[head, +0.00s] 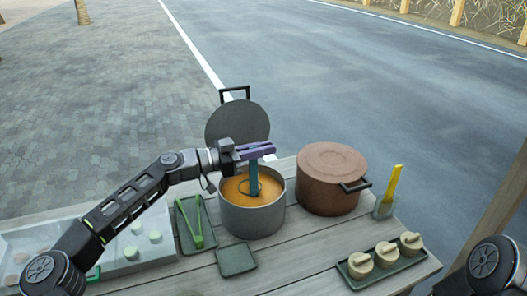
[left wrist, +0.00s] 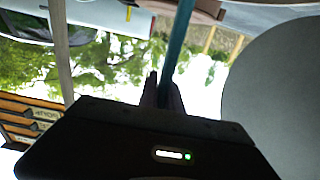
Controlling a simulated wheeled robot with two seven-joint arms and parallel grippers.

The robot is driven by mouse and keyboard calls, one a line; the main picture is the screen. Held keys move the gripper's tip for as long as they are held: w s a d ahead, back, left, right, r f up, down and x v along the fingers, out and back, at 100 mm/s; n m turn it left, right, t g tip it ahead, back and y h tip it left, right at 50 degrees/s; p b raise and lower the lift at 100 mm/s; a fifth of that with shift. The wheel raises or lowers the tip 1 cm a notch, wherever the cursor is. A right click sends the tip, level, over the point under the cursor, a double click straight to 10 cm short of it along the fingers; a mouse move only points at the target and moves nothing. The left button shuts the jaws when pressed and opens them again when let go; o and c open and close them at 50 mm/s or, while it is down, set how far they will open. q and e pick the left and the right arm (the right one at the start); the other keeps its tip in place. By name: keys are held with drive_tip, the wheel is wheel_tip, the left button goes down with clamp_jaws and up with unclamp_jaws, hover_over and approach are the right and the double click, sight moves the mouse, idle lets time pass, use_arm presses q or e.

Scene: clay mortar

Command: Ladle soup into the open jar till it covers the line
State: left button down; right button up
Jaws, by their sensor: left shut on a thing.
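My left gripper (head: 258,150) is over the grey pot (head: 256,222), shut on the upright teal handle of the ladle (head: 254,180). The ladle's lower end is in the orange soup (head: 234,190); its bowl is hard to make out. In the left wrist view the ladle's handle (left wrist: 181,40) runs up from between my left gripper's fingers (left wrist: 163,92). Three cream jars (head: 387,255) stand on a dark green tray (head: 394,274) at the front right; I cannot tell which is open, and no line shows. My right gripper is out of view.
A grey lid (head: 237,120) stands upright behind the grey pot. A lidded brown pot (head: 331,182) is right of it, then a yellow utensil (head: 393,184) in a holder. Green tongs (head: 199,222), a small empty tray (head: 236,261) and a pale tray (head: 130,262) lie left and front.

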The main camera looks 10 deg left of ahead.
use_arm(q)
wheel_tip(320, 180, up, 10)
drive_tip(key=p, duration=0.1)
drive_tip(key=shift+f+p, duration=0.15)
drive_tip(key=shift+p, duration=0.25)
idle(0.5)
